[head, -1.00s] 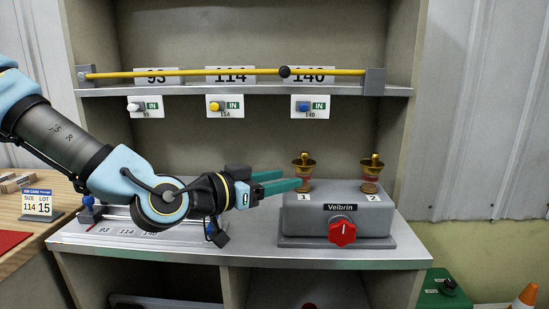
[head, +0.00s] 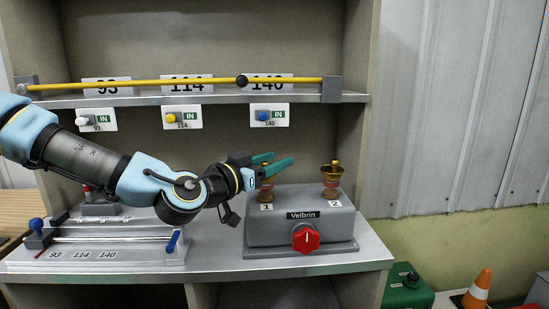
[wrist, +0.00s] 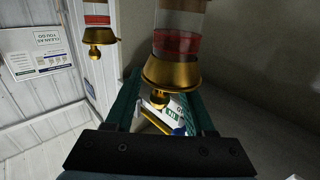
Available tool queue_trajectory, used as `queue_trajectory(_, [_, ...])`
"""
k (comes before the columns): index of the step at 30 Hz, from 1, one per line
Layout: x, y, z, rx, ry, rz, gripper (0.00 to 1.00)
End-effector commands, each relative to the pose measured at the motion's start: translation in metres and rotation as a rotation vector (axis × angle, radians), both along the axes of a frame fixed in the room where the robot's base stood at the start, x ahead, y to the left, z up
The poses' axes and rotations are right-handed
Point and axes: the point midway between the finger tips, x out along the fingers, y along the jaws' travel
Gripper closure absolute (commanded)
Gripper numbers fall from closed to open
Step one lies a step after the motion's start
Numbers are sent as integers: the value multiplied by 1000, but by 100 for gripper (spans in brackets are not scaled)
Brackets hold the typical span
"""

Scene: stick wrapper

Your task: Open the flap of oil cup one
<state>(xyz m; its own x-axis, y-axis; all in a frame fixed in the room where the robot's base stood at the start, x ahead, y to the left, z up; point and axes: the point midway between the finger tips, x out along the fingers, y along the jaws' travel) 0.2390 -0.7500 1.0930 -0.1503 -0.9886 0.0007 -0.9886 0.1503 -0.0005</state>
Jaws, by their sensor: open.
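Oil cup one (head: 266,184) stands behind the "1" label on the grey Velbrin box (head: 330,226). It has a brass top and red oil, and my fingers partly cover its top in the head view. In the wrist view, which looks upside down, its brass top (wrist: 172,76) and small knob show large between my two teal fingers. My gripper (head: 277,163) is open at the height of the cup's top, with nothing clearly held. I cannot tell whether a finger touches the cup. Oil cup two (head: 331,174) stands to the right, also in the wrist view (wrist: 97,22).
A red knob (head: 306,238) is on the box's front. A shelf (head: 215,98) with a yellow rod (head: 200,84) runs above my arm. A measuring fixture (head: 100,252) lies at left. An orange cone (head: 479,289) stands at lower right.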

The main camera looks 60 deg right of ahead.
Motion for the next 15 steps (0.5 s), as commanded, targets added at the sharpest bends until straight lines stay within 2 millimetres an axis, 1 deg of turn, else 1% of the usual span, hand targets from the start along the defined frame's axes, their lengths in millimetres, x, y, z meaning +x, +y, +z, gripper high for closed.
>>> queue_trajectory(9, [-1, -2, -1, 1, 0, 0, 46])
queue_trajectory(15, [0, -2, 0, 1, 0, 0, 68])
